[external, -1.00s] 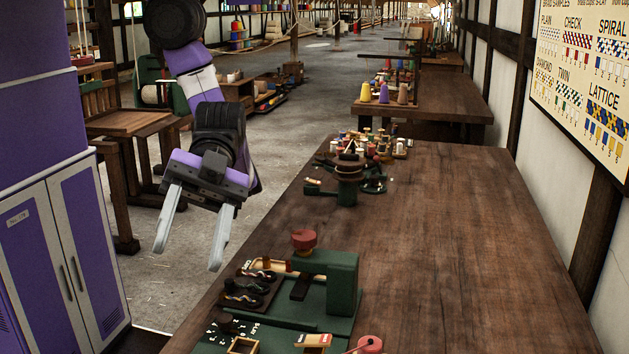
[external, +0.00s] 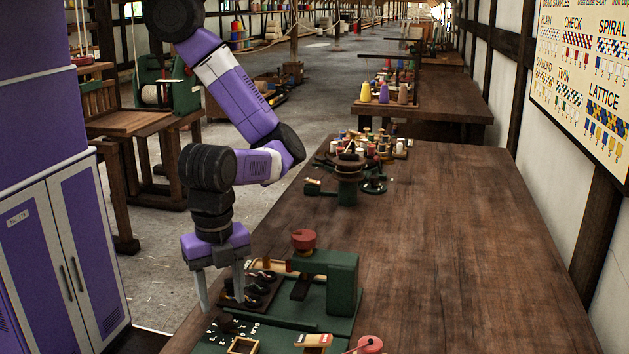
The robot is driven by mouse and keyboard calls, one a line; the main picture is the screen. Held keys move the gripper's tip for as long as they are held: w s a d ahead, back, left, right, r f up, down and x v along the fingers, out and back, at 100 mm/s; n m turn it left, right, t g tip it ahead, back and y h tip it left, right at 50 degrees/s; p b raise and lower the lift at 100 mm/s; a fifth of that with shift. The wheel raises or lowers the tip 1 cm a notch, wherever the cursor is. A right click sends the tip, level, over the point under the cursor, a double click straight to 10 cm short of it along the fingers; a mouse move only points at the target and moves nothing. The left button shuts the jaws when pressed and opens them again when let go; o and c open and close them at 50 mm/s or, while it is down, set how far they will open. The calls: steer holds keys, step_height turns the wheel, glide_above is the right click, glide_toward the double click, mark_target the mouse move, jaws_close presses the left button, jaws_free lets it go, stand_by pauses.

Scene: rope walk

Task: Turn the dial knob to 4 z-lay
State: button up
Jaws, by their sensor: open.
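The dial knob (external: 228,325) is a small dark knob on a dark green panel (external: 210,345) at the table's near left, with small white markings to its right. The markings are too small to read, and I cannot tell where the knob points. My gripper (external: 221,306) is open and points down, its two pale fingers apart. It hangs above and around the knob area at the table's left edge. I cannot tell whether the fingers touch anything.
Right of my gripper stands a green machine (external: 342,285) with a red knob (external: 303,240) on top. Dark handles on a board (external: 250,290) lie close to the right finger. A red spool (external: 369,344) sits in front. The table's right side (external: 450,260) is clear.

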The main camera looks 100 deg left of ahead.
mark_target(225, 317)
steer(key=shift+f, duration=2.1)
steer(key=shift+c, duration=0.4)
jaws_close()
